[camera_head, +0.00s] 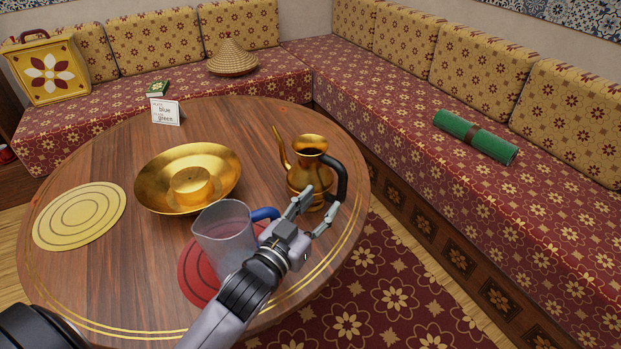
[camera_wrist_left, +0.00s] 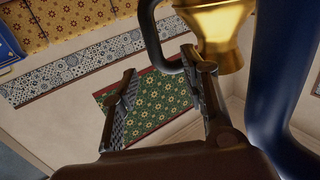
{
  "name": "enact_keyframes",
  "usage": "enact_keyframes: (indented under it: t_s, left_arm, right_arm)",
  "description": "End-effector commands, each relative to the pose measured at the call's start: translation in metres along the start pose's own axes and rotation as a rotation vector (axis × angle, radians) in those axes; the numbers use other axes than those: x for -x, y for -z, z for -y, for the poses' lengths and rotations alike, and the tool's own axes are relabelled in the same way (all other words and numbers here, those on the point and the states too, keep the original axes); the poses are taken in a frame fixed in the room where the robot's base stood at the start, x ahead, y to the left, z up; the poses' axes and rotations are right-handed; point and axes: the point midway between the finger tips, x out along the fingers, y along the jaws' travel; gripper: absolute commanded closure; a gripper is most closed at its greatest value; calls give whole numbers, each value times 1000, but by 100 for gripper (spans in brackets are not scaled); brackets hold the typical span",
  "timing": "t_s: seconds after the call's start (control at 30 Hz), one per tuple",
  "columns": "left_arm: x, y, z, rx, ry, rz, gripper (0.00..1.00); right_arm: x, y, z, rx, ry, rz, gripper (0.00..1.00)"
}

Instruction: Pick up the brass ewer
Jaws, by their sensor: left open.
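The brass ewer (camera_head: 309,172) stands upright on the right side of the round wooden table, its thin spout to the left and its black handle to the right. My left gripper (camera_head: 319,207) is open and empty at the ewer's lower handle side, fingers toward it. In the left wrist view the open fingers (camera_wrist_left: 162,78) show with the ewer's gold body (camera_wrist_left: 224,38) at the top right. The dark handle curves down close to the right finger; I cannot tell whether they touch. My right gripper is not in view.
A clear pitcher (camera_head: 223,235) with a blue handle stands on a red mat (camera_head: 196,275), right beside my left wrist. A wide brass basin (camera_head: 153,184), a gold round mat (camera_head: 80,216) and a small sign (camera_head: 166,112) are on the table. Patterned benches surround it.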

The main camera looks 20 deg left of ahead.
Motion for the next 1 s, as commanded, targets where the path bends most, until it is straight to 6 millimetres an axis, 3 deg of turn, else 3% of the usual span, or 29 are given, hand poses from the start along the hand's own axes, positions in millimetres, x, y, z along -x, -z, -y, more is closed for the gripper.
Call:
enact_keyframes:
  t_s: [0.13, 0.47, 0.7, 1.0]
  left_arm:
    - [-27, 0, 0, 0, 0, -2, 59]
    - [-56, -1, -3, 1, 0, -2, 59]
    - [-89, -2, -8, 1, 0, -1, 59]
    - [-94, -1, -8, 1, 0, 0, 59]
  right_arm:
    - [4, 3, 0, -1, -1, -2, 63]
    - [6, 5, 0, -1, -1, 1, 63]
    - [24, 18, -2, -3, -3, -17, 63]
    - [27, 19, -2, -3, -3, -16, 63]
